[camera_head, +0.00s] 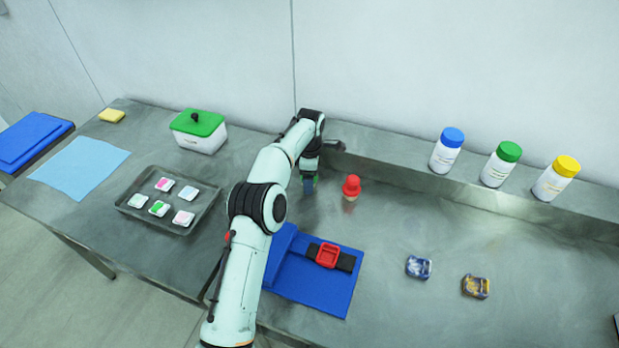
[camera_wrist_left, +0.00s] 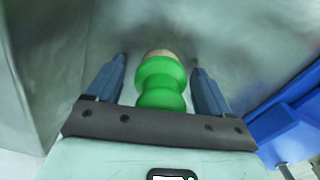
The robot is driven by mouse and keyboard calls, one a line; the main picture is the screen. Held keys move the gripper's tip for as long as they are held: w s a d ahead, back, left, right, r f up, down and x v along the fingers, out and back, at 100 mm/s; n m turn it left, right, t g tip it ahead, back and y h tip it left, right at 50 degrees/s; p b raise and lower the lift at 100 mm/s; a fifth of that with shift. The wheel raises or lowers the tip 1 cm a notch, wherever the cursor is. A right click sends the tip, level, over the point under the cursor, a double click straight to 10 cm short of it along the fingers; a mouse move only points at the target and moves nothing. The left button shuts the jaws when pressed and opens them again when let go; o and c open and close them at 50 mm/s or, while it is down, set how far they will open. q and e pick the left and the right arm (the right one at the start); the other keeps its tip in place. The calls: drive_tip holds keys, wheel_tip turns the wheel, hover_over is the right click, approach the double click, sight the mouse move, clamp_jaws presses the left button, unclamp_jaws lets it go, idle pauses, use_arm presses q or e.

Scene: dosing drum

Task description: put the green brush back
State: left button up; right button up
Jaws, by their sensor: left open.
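The green brush (camera_wrist_left: 160,82) shows in the left wrist view, with a rounded two-bulge green body and a pale beige end. My left gripper (camera_head: 308,186) is open, its blue fingers on either side of the green brush, with a visible gap on each side. A red brush (camera_head: 351,187) with a beige lower end stands just right of my gripper. My right gripper is out of view.
A raised back ledge (camera_head: 400,178) carries bottles with blue (camera_head: 447,151), green (camera_head: 501,165) and yellow (camera_head: 556,178) caps. A grey tray (camera_head: 131,212) and a green-lidded box (camera_head: 199,132) stand left.

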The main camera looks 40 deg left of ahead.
use_arm(q)
wheel_tip(320, 180, up, 13)
drive_tip(key=p, duration=0.3)
drive_tip(key=shift+r+p, duration=0.15)
drive_tip(key=shift+p, duration=0.15)
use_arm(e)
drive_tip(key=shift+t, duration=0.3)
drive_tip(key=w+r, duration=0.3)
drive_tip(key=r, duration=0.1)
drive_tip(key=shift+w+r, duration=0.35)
use_arm(q)
drive_tip(key=shift+s, duration=0.1)
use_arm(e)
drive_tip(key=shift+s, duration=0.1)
